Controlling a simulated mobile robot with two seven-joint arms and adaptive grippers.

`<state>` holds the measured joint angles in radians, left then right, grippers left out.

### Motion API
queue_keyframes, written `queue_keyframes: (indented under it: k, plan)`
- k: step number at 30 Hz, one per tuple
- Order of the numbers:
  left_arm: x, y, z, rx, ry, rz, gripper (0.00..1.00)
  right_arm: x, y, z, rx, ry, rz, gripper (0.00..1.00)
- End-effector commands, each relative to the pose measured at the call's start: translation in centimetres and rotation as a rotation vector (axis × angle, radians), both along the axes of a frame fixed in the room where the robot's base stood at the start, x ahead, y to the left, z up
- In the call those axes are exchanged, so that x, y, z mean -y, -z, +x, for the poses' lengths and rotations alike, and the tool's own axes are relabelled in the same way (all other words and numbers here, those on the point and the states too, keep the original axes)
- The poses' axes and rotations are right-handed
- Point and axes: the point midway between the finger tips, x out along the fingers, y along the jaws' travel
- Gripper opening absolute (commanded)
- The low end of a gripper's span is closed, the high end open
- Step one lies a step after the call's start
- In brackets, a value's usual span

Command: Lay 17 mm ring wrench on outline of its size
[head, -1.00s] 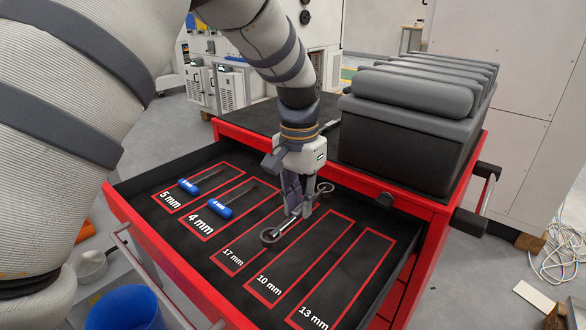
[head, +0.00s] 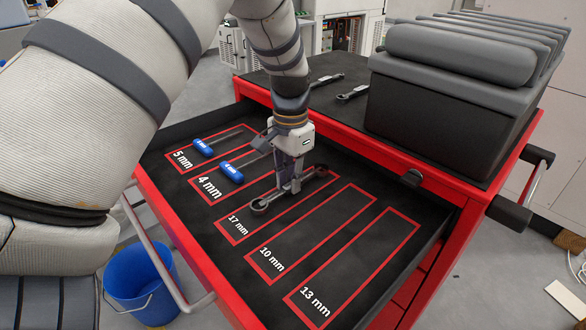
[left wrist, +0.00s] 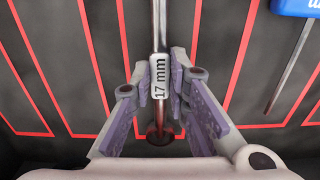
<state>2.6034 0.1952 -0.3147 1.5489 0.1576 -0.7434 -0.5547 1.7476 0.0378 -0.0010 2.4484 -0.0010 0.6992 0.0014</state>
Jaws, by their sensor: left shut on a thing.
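The 17 mm ring wrench (head: 259,204) is a dark metal bar with a ring at each end. My left gripper (head: 289,188) is shut on its shaft; in the left wrist view (left wrist: 160,95) the fingers flank the label "17 mm" on the wrench (left wrist: 159,78). The wrench is over the red 17 mm outline (head: 239,240) in the open drawer, roughly along its length. In the left wrist view it runs between two red lines. I cannot tell whether it touches the drawer floor. My right gripper is not in view.
Blue-handled drivers lie on the 5 mm (head: 203,148) and 4 mm (head: 232,172) outlines. The 10 mm (head: 312,233) and 13 mm (head: 353,258) outlines are empty. Two wrenches (head: 352,94) lie on the cabinet top beside a black case (head: 425,120).

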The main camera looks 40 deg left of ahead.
Motion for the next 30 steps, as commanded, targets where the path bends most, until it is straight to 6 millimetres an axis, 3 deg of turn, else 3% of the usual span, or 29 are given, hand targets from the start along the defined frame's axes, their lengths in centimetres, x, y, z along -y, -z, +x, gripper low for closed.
queue_keyframes:
  k: [25,26,27,28,30]
  plan:
    - [0.02,0.77,0.01,0.001,0.000,0.000,0.00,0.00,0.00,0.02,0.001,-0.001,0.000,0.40]
    - [0.02,0.77,0.02,0.001,0.000,0.000,0.20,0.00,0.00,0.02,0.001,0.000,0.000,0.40]
    - [0.01,0.76,0.02,0.001,0.000,0.000,0.29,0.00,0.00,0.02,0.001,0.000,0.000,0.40]
    - [0.02,0.76,0.02,0.001,0.000,0.000,0.36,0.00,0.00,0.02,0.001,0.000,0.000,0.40]
    - [0.02,0.77,0.01,0.001,0.000,0.000,0.39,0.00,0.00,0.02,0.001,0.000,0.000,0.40]
